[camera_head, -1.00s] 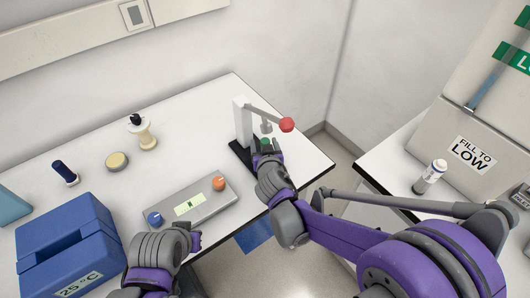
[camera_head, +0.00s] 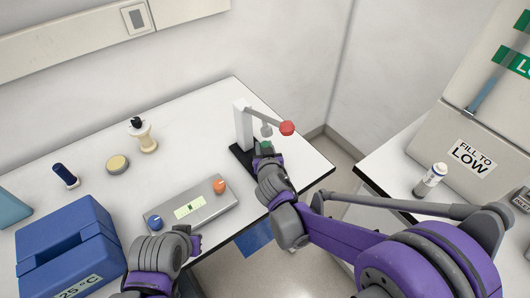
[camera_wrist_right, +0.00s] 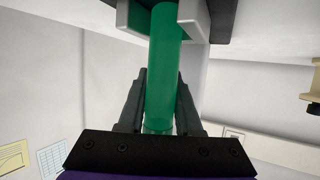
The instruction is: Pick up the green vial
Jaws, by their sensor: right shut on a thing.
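The green vial (camera_wrist_right: 162,70) stands between the two fingers of my right gripper (camera_wrist_right: 160,95) in the right wrist view. In the head view only a small green part of the vial (camera_head: 266,145) shows above my right gripper (camera_head: 265,155). That gripper is shut on the vial at the small press stand (camera_head: 243,122) with the red-knobbed lever (camera_head: 288,128). Whether the vial still touches the stand's base, I cannot tell. My left gripper (camera_head: 196,243) is at the front edge of the table, with its fingers mostly hidden by the wrist.
The white table (camera_head: 190,130) also holds a grey device (camera_head: 192,206) with blue and orange knobs, a blue box (camera_head: 70,245), a yellow-topped jar (camera_head: 117,164), a cream bottle (camera_head: 146,138) and a dark blue vial (camera_head: 66,175).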

